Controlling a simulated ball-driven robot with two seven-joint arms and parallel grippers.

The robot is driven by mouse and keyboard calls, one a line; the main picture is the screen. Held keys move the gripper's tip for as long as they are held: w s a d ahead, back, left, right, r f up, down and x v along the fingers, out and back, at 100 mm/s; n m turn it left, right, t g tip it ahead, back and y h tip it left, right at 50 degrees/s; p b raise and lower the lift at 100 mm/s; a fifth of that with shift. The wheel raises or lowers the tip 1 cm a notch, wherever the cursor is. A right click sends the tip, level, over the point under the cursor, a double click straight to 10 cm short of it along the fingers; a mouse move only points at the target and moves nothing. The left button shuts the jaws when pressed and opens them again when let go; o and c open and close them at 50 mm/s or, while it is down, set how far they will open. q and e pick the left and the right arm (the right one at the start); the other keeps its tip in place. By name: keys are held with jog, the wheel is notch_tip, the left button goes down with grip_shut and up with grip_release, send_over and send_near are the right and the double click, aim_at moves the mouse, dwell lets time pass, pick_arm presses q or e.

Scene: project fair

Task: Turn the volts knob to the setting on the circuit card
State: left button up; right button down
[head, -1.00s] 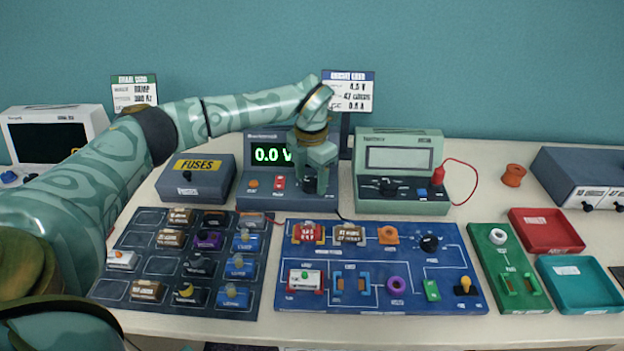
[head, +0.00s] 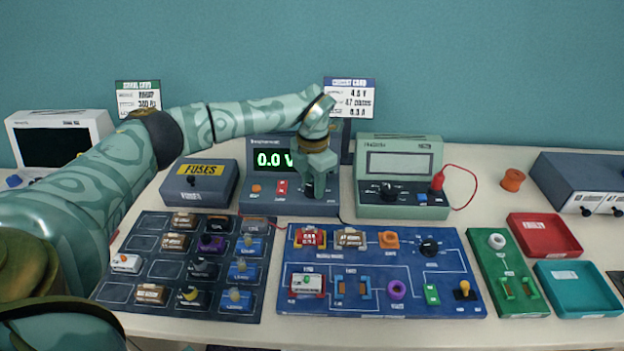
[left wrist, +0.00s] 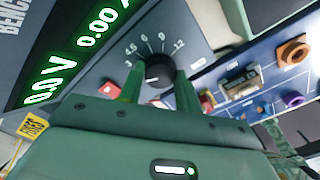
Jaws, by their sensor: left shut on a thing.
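The bench power supply (head: 268,203) stands at the back of the table, its green display (head: 272,160) reading 0.0 V. Its black volts knob (left wrist: 157,72) shows in the left wrist view, ringed by marks including 3, 4.5, 6, 9 and 12; I cannot tell its pointer's setting. My left gripper (head: 318,192) is shut on the knob, with a green finger on each side of it in the left wrist view (left wrist: 158,85). In the head view the gripper hides the knob. The circuit card (head: 349,98), blue-topped, stands behind and appears to read 4.5 V. My right gripper is out of view.
A light green meter (head: 400,205) with a red lead stands just right of the supply. A fuse box (head: 199,187) stands to its left. A dark parts tray (head: 140,220) and a blue circuit board (head: 450,262) lie in front. Red and teal trays are at right.

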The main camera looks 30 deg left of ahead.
pick_arm(q)
jog(key=shift+r+m+p, duration=0.3)
jog(key=shift+m+p, duration=0.9)
jog(key=m+p, duration=0.1)
jog(key=m, duration=0.1)
jog(key=shift+m+p, duration=0.4)
jog(key=m+p, duration=0.1)
jog(key=m, duration=0.2)
jog(key=shift+f, duration=0.15)
jog(key=shift+m+p, duration=0.5)
jog(key=shift+m, duration=0.5)
jog(key=shift+f+m, duration=0.1)
jog(key=shift+m, duration=0.2)
jog(key=o, duration=1)
jog(key=shift+c, duration=0.2)
